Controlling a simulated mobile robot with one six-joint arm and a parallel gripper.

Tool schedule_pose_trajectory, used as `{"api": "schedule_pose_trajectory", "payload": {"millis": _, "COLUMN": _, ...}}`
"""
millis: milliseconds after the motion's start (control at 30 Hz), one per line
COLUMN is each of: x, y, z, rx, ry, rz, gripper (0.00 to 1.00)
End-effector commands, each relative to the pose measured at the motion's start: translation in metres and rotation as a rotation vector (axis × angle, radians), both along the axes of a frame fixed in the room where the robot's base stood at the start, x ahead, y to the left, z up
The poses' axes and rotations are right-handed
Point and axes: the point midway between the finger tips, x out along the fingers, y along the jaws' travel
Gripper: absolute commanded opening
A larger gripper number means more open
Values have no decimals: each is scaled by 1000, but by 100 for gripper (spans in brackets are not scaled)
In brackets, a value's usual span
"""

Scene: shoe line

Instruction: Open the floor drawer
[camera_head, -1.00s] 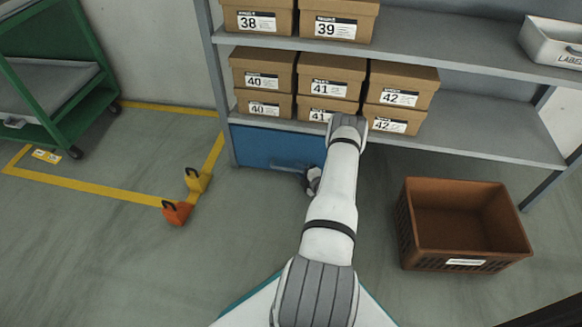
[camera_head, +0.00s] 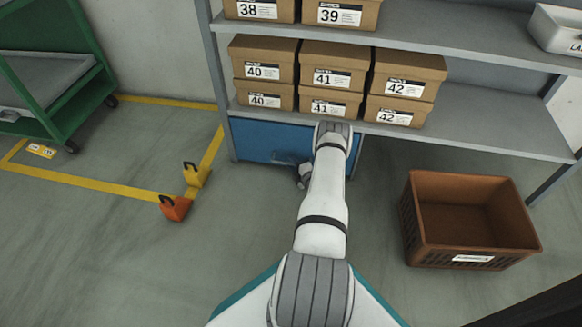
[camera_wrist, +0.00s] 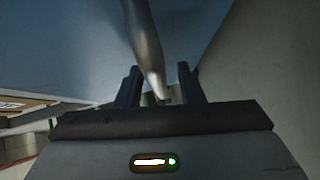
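The floor drawer is the blue box (camera_head: 250,140) under the lowest shelf at the left of the rack. Its front looks flush and shut. The drawer's blue face also fills much of the wrist view (camera_wrist: 70,40). Its grey bar handle (camera_wrist: 146,45) runs down between my two fingers in the wrist view. In the head view my gripper (camera_head: 304,176) is at the drawer front, partly hidden by my arm.
Shoe boxes (camera_head: 330,80) stand on the shelves above the drawer. A brown crate (camera_head: 470,255) is on the floor at right. Orange (camera_head: 175,208) and yellow (camera_head: 196,175) padlock-shaped objects lie left of the drawer. A green cart (camera_head: 50,120) stands at far left. Floor before the drawer is clear.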

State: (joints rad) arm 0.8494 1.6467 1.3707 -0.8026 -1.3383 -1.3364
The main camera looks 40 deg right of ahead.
Motion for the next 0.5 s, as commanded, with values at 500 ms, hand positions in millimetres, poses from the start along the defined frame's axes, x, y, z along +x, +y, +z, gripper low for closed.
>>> {"api": "schedule_pose_trajectory", "payload": {"millis": 500, "x": 0, "y": -1, "z": 0, "rx": 0, "ry": 0, "rz": -1, "gripper": 8}}
